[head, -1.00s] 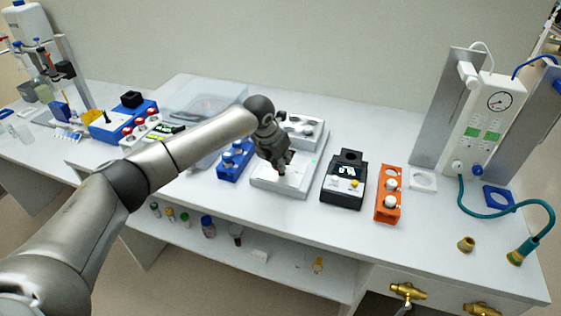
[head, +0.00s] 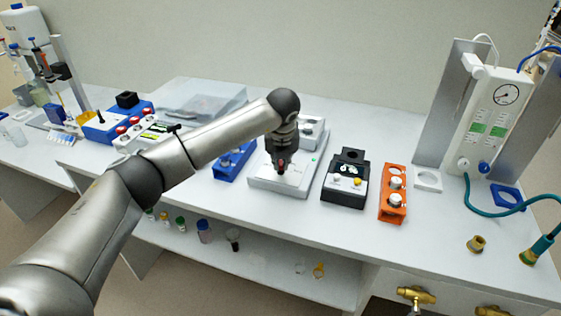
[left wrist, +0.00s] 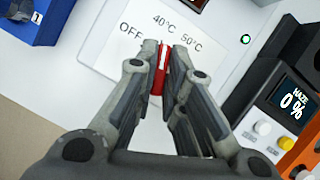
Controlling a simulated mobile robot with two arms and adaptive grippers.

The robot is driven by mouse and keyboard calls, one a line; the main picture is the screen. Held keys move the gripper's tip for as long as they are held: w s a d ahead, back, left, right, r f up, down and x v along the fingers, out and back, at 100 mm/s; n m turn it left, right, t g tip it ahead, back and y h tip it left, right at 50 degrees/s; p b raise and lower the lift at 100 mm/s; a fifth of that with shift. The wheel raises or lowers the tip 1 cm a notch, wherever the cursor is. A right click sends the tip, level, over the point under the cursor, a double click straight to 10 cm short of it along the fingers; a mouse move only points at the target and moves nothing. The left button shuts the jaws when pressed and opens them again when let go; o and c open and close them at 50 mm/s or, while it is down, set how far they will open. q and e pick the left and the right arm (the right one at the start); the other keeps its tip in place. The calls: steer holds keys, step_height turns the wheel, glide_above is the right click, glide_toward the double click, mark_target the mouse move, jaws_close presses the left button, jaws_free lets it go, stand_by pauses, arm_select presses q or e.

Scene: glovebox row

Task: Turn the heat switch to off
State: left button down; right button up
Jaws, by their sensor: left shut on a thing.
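The white heater unit (head: 262,184) stands on the bench in the head view, with a small green light. In the left wrist view its top plate (left wrist: 105,45) carries the printed marks OFF, 40°C and 50°C. The red heat switch (left wrist: 160,68) stands on this plate, below the temperature marks and right of OFF; which mark it points to is partly hidden by my fingers. My left gripper (left wrist: 163,50) is shut on the red switch, with a finger on each side. In the head view the left gripper (head: 281,163) points down over the unit. My right gripper is not in view.
A black device (head: 343,195) with a "HAZE 0 %" display and an orange rack (head: 393,206) stand to the right. A blue rack (head: 228,172) stands close on the left. A clear-lidded box (head: 190,97) is behind. The bench front is mostly clear.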

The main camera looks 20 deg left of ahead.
arm_select(q)
steer(key=shift+r, duration=0.1)
stand_by(0.4)
steer(key=c, duration=1.5)
jaws_free()
steer(key=v, duration=1.2)
steer(key=shift+d, duration=0.1)
